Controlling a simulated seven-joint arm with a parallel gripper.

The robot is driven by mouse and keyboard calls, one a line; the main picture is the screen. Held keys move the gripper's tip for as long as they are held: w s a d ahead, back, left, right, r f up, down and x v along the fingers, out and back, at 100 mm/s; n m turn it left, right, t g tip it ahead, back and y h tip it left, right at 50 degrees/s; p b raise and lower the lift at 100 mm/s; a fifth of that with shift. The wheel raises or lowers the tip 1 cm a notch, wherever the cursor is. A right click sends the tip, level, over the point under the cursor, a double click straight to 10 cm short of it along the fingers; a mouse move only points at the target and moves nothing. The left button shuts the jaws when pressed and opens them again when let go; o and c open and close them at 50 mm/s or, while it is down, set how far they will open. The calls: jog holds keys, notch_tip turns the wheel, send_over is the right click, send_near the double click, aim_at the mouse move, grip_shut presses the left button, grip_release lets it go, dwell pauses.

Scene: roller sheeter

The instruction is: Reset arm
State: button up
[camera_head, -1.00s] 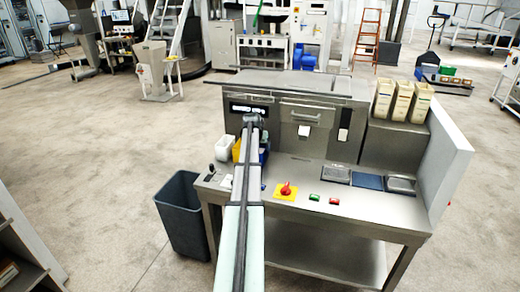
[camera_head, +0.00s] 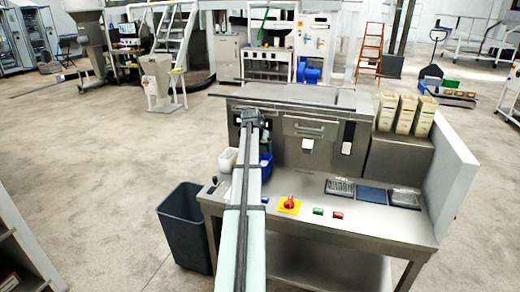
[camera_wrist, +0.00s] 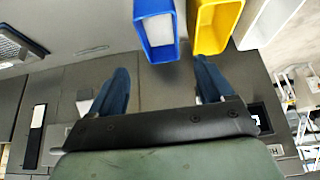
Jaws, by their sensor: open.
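My gripper shows in the wrist view (camera_wrist: 160,85) with its two blue fingers spread wide apart and nothing between them. In the head view my arm reaches forward over the steel workbench (camera_head: 330,207), and its end (camera_head: 250,116) is in front of the machine's upright panel (camera_head: 305,128). The fingers are hidden in the head view. In the wrist view a blue bin (camera_wrist: 143,45) with white contents and a yellow bin (camera_wrist: 205,45) lie just beyond the fingers, apart from them.
A red knob on a yellow plate (camera_head: 290,204), a green button (camera_head: 318,211) and a red button (camera_head: 338,215) are on the bench front. Trays (camera_head: 372,195) lie at right. A grey bin (camera_head: 184,232) stands left of the bench.

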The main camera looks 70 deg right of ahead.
dwell(0.3)
